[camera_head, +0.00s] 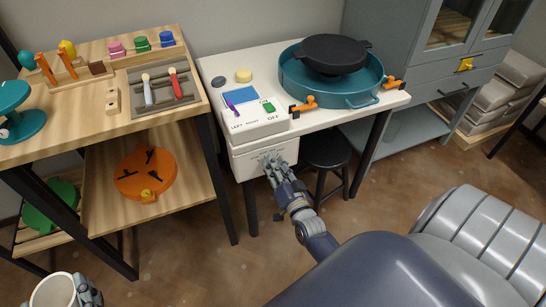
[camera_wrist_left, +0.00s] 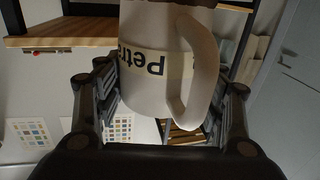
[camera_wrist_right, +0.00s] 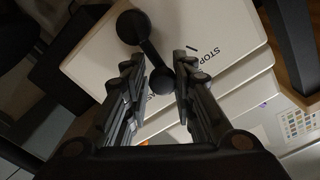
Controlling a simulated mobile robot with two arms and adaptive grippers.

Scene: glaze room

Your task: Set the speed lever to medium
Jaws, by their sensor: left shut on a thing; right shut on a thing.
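The speed lever (camera_wrist_right: 145,43) is a black rod with a round end at each side, on a white panel (camera_wrist_right: 205,30) marked STOP. It lies slanted between the fingers of my right gripper (camera_wrist_right: 161,72) in the right wrist view. In the head view my right gripper (camera_head: 269,161) is at the front of the white control box (camera_head: 240,155), hiding the lever. Which mark the lever is at cannot be read. My left gripper (camera_head: 86,291) is shut on a white mug (camera_head: 55,291) at the lower left; the mug's lettering starts "Petr" in the left wrist view (camera_wrist_left: 142,65).
Above the panel sits a console (camera_head: 252,120) with a purple switch, a green switch and a blue screen. A teal basin (camera_head: 350,98) with a black wheel (camera_head: 335,50) stands on the white table. A black stool (camera_head: 326,150) is beside the box. A wooden shelf (camera_head: 75,105) stands left.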

